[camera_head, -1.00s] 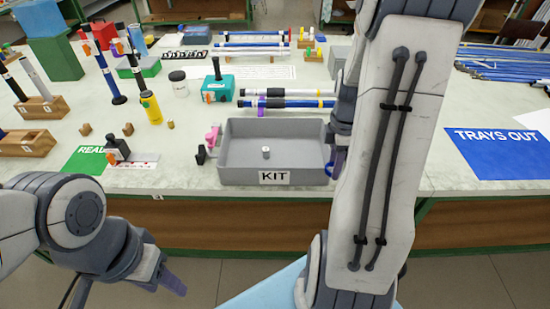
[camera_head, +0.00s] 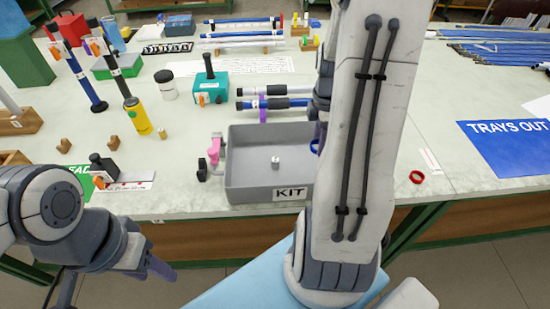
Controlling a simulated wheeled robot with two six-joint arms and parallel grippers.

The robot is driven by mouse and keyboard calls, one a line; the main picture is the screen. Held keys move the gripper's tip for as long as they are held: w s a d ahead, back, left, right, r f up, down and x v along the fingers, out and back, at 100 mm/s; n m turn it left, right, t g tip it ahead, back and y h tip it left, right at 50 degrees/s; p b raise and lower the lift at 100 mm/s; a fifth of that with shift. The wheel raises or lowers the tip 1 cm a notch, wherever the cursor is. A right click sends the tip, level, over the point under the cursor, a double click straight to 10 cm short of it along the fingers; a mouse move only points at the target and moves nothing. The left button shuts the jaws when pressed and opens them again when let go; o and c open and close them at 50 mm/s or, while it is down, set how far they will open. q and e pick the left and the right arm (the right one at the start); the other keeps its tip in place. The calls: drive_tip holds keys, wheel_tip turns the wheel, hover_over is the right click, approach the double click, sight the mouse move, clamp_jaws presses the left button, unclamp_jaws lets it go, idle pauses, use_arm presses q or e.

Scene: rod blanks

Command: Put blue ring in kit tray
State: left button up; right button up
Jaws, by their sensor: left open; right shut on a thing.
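The grey kit tray (camera_head: 240,190), with a KIT label on its front, stands near the table's front edge. A small pale cylinder (camera_head: 275,162) is on its floor. My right gripper (camera_head: 319,132) is shut on the blue ring (camera_head: 315,147), at the tray's right side. Only a small part of the ring shows; my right arm hides much of the gripper and the tray's right end. I cannot tell whether the ring is over the tray or just beside it. My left gripper (camera_head: 160,268) is low at the left, in front of the table, and empty.
A red ring (camera_head: 416,177) lies on the table right of my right arm. A pink clamp-like piece (camera_head: 214,150) is at the tray's left side. Dark-gripped rods (camera_head: 275,104) lie behind the tray. A yellow bottle (camera_head: 137,116) and teal box (camera_head: 211,88) stand to the left.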

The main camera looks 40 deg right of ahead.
sight(275, 160)
drive_tip(key=w+a+f, duration=0.4)
drive_tip(key=w+a, duration=0.1)
drive_tip(key=w+a+f+p, duration=0.1)
drive_tip(key=w+a+f, duration=0.1)
drive_tip(key=w+a, duration=0.1)
drive_tip(key=shift+w+a+f, duration=0.1)
drive_tip(key=shift+w+f, duration=0.15)
drive_tip(key=shift+f, duration=2.15)
drive_tip(key=shift+f, duration=0.15)
drive_tip(key=o, duration=1.3)
wheel_tip(275, 160, up, 12)
drive_tip(key=shift+r, duration=0.2)
